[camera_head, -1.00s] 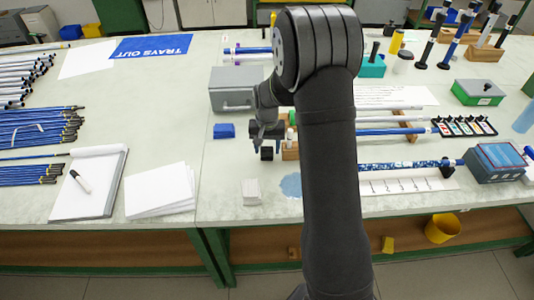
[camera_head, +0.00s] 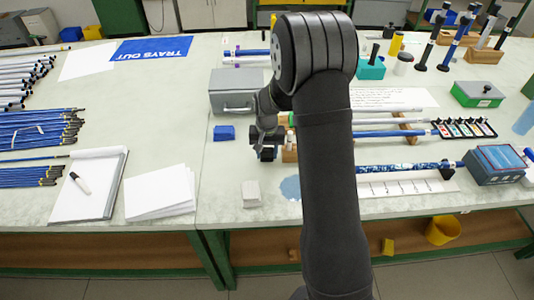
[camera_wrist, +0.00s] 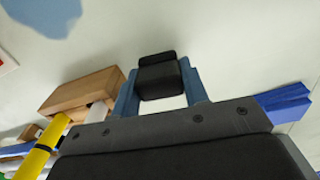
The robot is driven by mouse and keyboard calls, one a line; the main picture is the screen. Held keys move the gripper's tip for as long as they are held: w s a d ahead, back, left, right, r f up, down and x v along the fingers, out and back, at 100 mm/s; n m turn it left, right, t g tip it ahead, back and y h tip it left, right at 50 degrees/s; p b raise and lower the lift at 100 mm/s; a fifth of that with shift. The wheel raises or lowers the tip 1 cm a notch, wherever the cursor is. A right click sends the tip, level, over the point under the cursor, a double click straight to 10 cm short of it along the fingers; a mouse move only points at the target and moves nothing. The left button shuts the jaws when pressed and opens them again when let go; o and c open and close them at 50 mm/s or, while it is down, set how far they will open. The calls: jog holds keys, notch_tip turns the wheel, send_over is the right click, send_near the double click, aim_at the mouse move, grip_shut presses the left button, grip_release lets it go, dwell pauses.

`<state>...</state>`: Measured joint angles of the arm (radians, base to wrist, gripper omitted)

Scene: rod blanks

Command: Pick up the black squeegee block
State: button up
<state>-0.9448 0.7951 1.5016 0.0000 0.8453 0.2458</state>
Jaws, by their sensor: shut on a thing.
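The black squeegee block (camera_wrist: 160,78) is a small dark block with a raised lip along one edge. In the wrist view it sits between the two blue fingers of my gripper (camera_wrist: 160,88), which are shut on it from both sides. In the head view my gripper (camera_head: 266,150) is low over the table, left of my arm, and the black block (camera_head: 267,154) shows as a small dark shape at its tip. I cannot tell whether the block touches the table.
A wooden block (camera_wrist: 82,92) stands close beside the gripper. A blue block (camera_head: 224,133) lies to its left, and a white block (camera_head: 251,193) lies nearer the front. A grey metal box (camera_head: 236,92) stands behind. The tabletop between the papers and the grey box is clear.

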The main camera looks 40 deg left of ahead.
aim_at(267, 149)
jog(key=shift+r, duration=0.5)
notch_tip(267, 149, up, 3)
jog(key=shift+f, duration=0.1)
jog(key=w+d+r, duration=0.4)
jog(key=d+r, duration=0.2)
jog(key=d, duration=0.5)
jog(key=shift+w+r, duration=0.15)
jog(key=shift+r, duration=0.25)
